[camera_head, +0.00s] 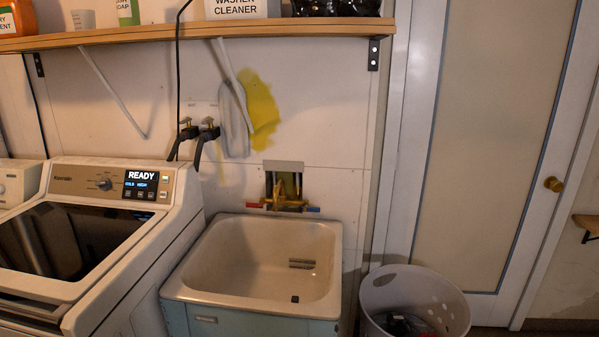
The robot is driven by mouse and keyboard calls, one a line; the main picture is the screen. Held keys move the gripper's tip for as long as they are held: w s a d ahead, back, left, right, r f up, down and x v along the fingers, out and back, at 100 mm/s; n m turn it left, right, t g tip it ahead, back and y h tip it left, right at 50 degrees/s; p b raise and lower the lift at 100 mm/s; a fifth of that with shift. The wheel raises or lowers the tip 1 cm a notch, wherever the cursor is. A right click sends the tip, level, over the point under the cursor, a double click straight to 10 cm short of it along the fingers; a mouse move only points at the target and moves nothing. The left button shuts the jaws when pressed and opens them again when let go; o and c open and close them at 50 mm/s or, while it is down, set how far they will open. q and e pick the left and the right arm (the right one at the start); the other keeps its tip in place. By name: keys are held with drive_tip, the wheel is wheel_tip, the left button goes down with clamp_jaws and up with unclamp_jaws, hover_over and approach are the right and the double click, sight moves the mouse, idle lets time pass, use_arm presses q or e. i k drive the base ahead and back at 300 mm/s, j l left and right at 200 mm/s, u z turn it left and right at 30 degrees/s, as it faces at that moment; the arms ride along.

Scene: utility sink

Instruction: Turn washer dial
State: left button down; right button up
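The washer (95,225) stands at the left with a dark glass lid on top. Its control panel (75,179) is tan and sits at the back of the top. The round dial (104,184) is on that panel, left of the lit display (141,185). The display reads READY, with smaller blue text below that looks like COLD and HIGH. Several small buttons lie under the text. Neither of my grippers shows in this view, and nothing touches the dial.
A utility sink (210,287) stands right of the washer. A white laundry basket (455,303) is on the floor beside it. A wooden shelf (200,33) with bottles runs above. Hoses and cloths hang on the wall. A closed door (490,150) is at the right.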

sight(104, 183)
drive_tip(key=u, duration=1.55)
drive_tip(key=i+j, duration=0.25)
drive_tip(key=i+j+z, duration=0.15)
drive_tip(key=j, duration=0.3)
drive_tip(key=i, duration=0.05)
